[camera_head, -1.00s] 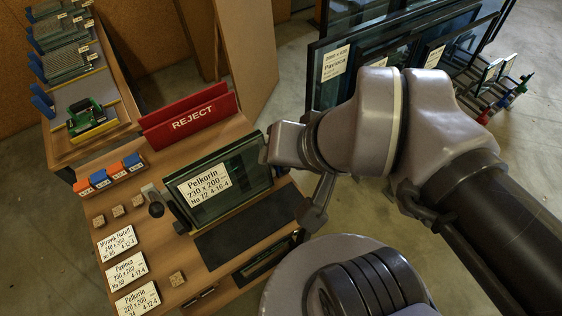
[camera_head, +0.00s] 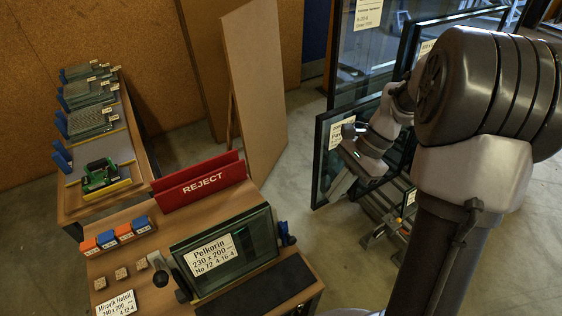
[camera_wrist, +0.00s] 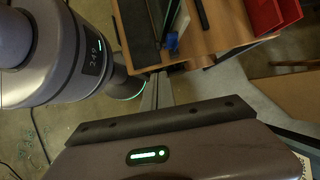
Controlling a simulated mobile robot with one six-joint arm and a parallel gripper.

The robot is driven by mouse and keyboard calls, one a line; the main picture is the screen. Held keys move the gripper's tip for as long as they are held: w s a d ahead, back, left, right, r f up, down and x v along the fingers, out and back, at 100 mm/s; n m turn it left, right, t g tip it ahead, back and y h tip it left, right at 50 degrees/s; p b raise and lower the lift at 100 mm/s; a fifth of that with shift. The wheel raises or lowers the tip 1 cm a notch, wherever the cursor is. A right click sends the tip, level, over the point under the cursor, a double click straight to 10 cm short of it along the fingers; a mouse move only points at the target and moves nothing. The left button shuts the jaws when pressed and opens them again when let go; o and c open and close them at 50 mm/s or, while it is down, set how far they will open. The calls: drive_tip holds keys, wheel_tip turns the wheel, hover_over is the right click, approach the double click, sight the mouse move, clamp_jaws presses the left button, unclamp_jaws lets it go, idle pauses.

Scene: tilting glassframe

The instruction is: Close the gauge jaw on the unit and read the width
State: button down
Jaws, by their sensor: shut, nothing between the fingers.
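The glass unit (camera_head: 256,247) stands upright and leaning slightly at the front of the bench. Its label (camera_head: 211,253) reads Pelkarin 230 x 200, No 72, 4-16-4. A black knob (camera_head: 160,278) on a metal arm is at its left end. A blue part (camera_head: 285,234) is at its right end; I cannot tell which of these is the gauge jaw. No width reading is legible. My gripper (camera_head: 338,186) is right of the bench, apart from the unit, in front of the large panes. In the wrist view its fingers (camera_wrist: 157,92) are together and empty.
The red REJECT holder (camera_head: 200,184) stands behind the unit. Orange and blue blocks (camera_head: 115,236) and small wooden blocks (camera_head: 122,273) lie to the left. Large framed panes (camera_head: 375,125) stand close behind my gripper. Floor (camera_head: 300,205) is clear between bench and panes.

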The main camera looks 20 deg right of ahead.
sight(292, 240)
drive_tip(key=a+b+x, duration=0.1)
drive_tip(key=b+x, duration=0.5)
drive_tip(key=x, duration=0.8)
drive_tip(key=shift+s+r+m+b, duration=0.15)
drive_tip(key=shift+s+m+b, duration=0.05)
drive_tip(key=shift+m+b, duration=0.15)
drive_tip(key=a, duration=0.1)
drive_tip(key=s+a, duration=0.1)
drive_tip(key=a, duration=0.1)
drive_tip(key=shift+a, duration=0.2)
drive_tip(key=shift+w, duration=0.1)
